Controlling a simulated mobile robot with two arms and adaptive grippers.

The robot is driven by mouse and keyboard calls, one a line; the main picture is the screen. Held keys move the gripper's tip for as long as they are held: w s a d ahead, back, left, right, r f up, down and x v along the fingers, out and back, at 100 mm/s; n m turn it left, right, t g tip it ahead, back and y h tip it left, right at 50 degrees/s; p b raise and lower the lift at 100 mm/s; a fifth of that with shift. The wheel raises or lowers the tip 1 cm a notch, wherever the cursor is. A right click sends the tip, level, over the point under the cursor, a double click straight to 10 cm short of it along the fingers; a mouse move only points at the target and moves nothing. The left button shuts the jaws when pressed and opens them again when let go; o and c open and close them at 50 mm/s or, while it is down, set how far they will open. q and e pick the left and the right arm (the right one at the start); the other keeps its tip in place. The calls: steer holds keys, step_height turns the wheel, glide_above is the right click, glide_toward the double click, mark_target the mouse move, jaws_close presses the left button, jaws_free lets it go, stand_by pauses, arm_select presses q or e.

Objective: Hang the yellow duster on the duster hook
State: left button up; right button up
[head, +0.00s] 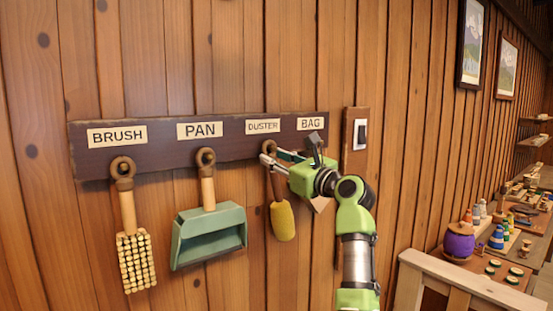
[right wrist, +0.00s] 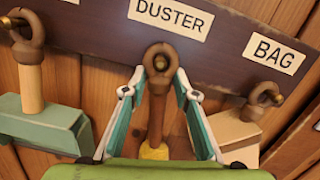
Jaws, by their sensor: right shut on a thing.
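The yellow duster (head: 283,221) hangs head-down below the DUSTER label (head: 263,126), with a brown handle and a ring at its top. My right gripper (head: 272,157) is shut on the duster's handle just under the ring. In the right wrist view, the fingers (right wrist: 158,82) flank the brown handle (right wrist: 156,118), and only a little of the yellow head (right wrist: 154,153) shows. The brass duster hook (right wrist: 160,62) shows inside the ring's opening; I cannot tell how far it passes through. My left gripper is out of view.
The brush (head: 136,262) and green pan (head: 208,236) hang to the left on the dark rail (head: 225,152). The bag piece (right wrist: 235,130) hangs close on the right, mostly behind my gripper in the head view. A light switch (head: 359,134) is on the wall. A cluttered bench (head: 505,250) stands far right.

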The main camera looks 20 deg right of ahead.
stand_by(0.3)
steer(key=o, duration=1.3)
